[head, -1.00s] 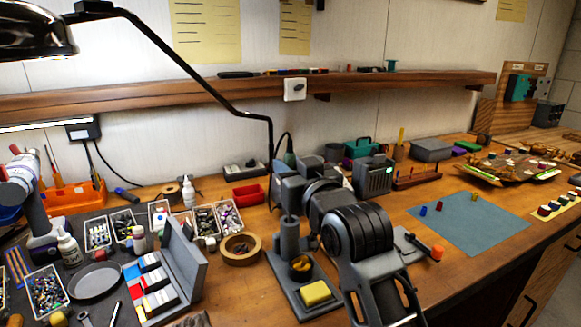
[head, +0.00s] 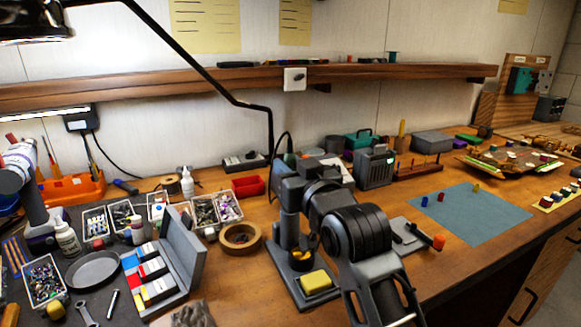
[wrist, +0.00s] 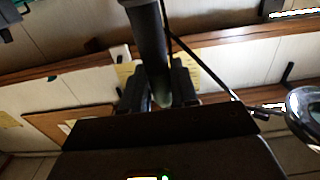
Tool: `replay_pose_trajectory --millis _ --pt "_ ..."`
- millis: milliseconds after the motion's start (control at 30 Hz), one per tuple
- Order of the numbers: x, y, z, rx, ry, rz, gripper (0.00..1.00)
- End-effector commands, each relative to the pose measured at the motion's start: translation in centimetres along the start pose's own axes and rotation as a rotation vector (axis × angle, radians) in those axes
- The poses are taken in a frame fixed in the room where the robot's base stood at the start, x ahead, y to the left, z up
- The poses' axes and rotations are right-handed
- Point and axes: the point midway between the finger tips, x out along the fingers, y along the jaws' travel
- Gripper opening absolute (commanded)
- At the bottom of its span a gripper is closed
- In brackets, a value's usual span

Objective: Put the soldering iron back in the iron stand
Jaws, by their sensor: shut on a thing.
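The iron stand (head: 322,297) is a grey base with a yellow sponge and a small dark cup. A grey upright tube rises from its back left. The soldering iron's green handle (head: 289,158) sticks up behind my wrist, with a black cable at its top. My gripper (wrist: 160,92) is shut on the iron. In the wrist view its dark fingers lie either side of a dark cylinder with a pale green end. In the head view my wrist is above the grey tube and hides the fingers. The iron's tip is hidden, so I cannot tell whether it is inside the stand.
A tape roll (head: 240,248) and an open grey case (head: 189,258) lie left of the stand. A station with a green light (head: 375,167) stands behind right. A small grey pad (head: 408,233) with dark tools lies right. The blue mat (head: 477,225) is mostly clear.

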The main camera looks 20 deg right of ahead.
Motion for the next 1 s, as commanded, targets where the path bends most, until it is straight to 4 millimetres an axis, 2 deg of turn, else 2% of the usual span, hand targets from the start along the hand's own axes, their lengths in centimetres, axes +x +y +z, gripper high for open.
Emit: replay_pose_trajectory --millis 300,567,600,900,1000 --pt "-0.01 0.00 0.91 0.000 0.000 0.000 0.02" --pt "-0.01 0.00 0.92 0.000 0.000 0.000 0.02" --pt "-0.01 0.00 0.92 0.000 0.000 0.000 0.29" --pt "0.00 0.00 0.92 0.000 0.000 0.000 0.58" --pt "0.00 0.00 0.92 0.000 0.000 0.000 0.58"
